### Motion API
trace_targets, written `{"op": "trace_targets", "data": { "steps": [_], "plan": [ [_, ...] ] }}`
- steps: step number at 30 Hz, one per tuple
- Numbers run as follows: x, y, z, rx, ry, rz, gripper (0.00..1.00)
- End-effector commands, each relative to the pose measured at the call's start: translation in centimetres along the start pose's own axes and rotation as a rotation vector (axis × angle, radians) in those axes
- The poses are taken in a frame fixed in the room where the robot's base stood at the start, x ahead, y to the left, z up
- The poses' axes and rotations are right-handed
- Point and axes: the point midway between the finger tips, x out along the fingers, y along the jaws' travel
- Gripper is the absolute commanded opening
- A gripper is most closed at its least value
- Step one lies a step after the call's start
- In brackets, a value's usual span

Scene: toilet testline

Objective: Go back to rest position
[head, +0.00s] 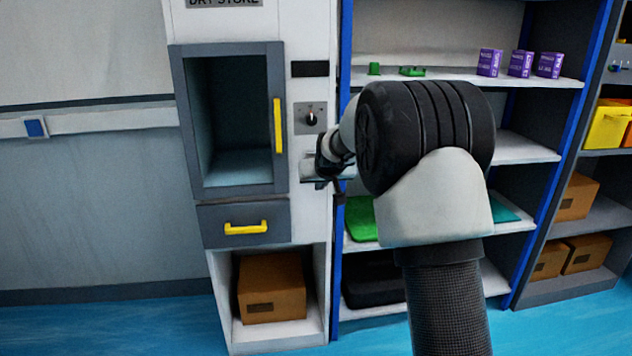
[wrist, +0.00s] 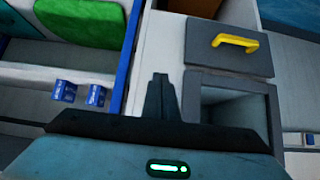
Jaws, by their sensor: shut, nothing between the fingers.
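My gripper (wrist: 160,85) is shut and empty, its fingers together in the wrist view. In the head view my arm reaches up and bends left, and the gripper end (head: 322,178) is in front of the dry store cabinet's right edge, partly hidden by my wrist. It is just below a small panel with a rotary knob (head: 311,118). Whether it touches the cabinet (head: 318,228) I cannot tell.
The cabinet has a glass-fronted compartment (head: 237,120) with a yellow handle, a drawer (head: 245,226) and a cardboard box (head: 271,286) below. A blue-edged shelf (head: 515,148) with purple boxes (head: 520,64) stands right, behind my arm. Blue floor (head: 120,325) is clear at lower left.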

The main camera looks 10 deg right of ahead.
Motion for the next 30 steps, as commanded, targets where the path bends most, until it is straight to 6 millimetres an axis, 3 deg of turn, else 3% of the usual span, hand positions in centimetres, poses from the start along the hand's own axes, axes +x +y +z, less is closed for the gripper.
{"op": "trace_targets", "data": {
  "steps": [4, 8, 12, 18, 24, 30],
  "plan": [
    [-3.7, 0.0, 0.0, 0.001, -0.016, -0.002, 0.0],
    [-11.0, -0.1, 1.5, 0.003, -0.06, -0.006, 0.0],
    [-19.7, -0.2, 5.6, 0.004, -0.127, -0.01, 0.0],
    [-29.7, -0.3, 13.7, 0.003, -0.216, -0.01, 0.0],
    [-35.0, -0.3, 20.6, 0.001, -0.278, -0.006, 0.0],
    [-38.0, -0.2, 26.2, 0.0, -0.324, -0.002, 0.0]
  ]
}}
